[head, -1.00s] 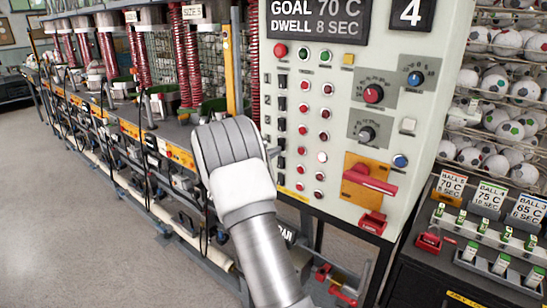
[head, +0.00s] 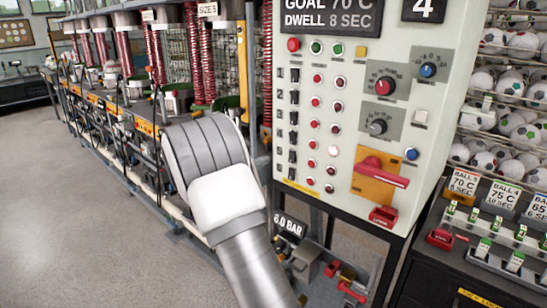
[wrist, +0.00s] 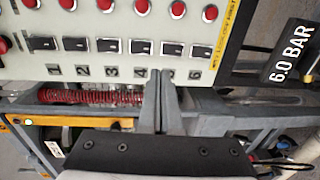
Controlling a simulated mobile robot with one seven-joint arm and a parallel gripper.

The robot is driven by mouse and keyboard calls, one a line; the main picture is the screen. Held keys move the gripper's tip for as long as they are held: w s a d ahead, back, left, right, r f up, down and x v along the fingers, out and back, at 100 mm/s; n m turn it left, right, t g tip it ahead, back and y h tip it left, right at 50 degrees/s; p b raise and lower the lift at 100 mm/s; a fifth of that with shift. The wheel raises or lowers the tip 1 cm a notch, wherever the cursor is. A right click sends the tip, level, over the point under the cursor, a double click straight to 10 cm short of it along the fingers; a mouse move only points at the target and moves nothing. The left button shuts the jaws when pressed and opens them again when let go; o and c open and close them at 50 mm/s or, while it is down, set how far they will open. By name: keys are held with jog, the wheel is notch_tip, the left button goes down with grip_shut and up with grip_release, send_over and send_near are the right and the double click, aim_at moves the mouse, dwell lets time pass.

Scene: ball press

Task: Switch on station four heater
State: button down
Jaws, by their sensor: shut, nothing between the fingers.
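The control panel (head: 345,100) bears a sign reading 4 (head: 424,8). A column of black rocker switches runs down its left side; the fourth switch (head: 292,136) is among them. In the wrist view they form a row, with the switch over label 4 (wrist: 140,47) near the middle. My gripper (wrist: 160,74) is shut and empty. Its tips are just below the row in that picture, between labels 4 and 6, and cover label 5. I cannot tell whether they touch the panel. In the head view my wrist hides the fingers. The switch's position is unclear.
Red buttons (head: 315,102) stand beside the switches; one lamp (head: 334,150) looks pale. Knobs (head: 385,87) and a red handle (head: 383,172) are farther right. A 6.0 BAR sign (wrist: 291,53) is close to the gripper's side. The bench with red springs (head: 195,60) stands left.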

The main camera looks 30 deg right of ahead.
jog(key=v, duration=0.2)
jog(key=shift+s+a+f, duration=0.1)
jog(key=shift+a+f, duration=0.15)
jog(key=s+a+r+m+g+y+p, duration=0.1)
jog(key=s+a+r+m+g+y, duration=0.2)
jog(key=s, duration=0.7)
jog(key=s+r+m+g+y+p, duration=0.1)
jog(key=s+r+y, duration=0.25)
jog(key=s, duration=0.65)
jog(key=s+a+r+t+y+p, duration=0.1)
jog(key=s+a+t+y, duration=0.3)
jog(key=s+a+y, duration=0.5)
jog(key=s+a+p, duration=0.1)
jog(key=s+a, duration=0.6)
jog(key=shift+s+r, duration=0.3)
jog(key=shift+r, duration=0.05)
